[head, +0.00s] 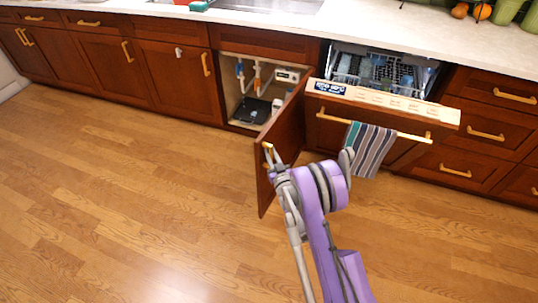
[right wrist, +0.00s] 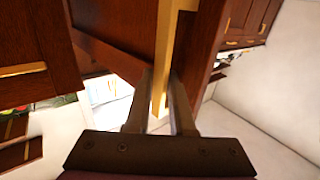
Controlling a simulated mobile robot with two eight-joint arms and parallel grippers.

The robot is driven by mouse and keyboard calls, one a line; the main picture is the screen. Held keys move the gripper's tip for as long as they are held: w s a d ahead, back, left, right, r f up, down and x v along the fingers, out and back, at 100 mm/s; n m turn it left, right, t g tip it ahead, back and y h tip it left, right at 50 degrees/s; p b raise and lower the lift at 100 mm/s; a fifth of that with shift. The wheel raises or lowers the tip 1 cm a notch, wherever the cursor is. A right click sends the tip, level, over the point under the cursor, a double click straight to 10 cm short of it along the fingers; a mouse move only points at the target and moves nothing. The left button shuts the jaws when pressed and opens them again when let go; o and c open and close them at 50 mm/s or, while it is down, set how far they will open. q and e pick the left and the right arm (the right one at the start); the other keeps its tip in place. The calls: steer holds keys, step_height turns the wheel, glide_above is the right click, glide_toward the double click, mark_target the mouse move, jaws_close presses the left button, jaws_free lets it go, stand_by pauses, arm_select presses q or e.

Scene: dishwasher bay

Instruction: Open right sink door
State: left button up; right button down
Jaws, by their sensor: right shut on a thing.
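The right sink door (head: 284,141) is a dark red wood panel, swung out from the cabinet well into the room. Its gold bar handle (head: 267,152) is at the free edge. My right gripper (head: 270,160) is at that handle. In the right wrist view my right gripper (right wrist: 160,95) has its two fingers on either side of the gold handle (right wrist: 166,60), shut on it. The cabinet interior (head: 262,88) shows behind the door, with pipes and a dark box on its floor. My left gripper is not in view.
The dishwasher (head: 380,72) to the right of the door is partly open, its front tilted out. A striped towel (head: 368,150) hangs from its handle bar, close to my right arm. The wooden floor (head: 130,190) to the left is clear.

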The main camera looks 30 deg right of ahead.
steer(key=shift+s+d+r, duration=0.1)
steer(key=shift+d, duration=0.15)
steer(key=c, duration=0.8)
jaws_free()
steer(key=shift+a, duration=0.15)
steer(key=b+v, duration=0.5)
steer(key=v, duration=0.5)
steer(key=shift+s+b, duration=0.35)
steer(key=shift+s, duration=0.05)
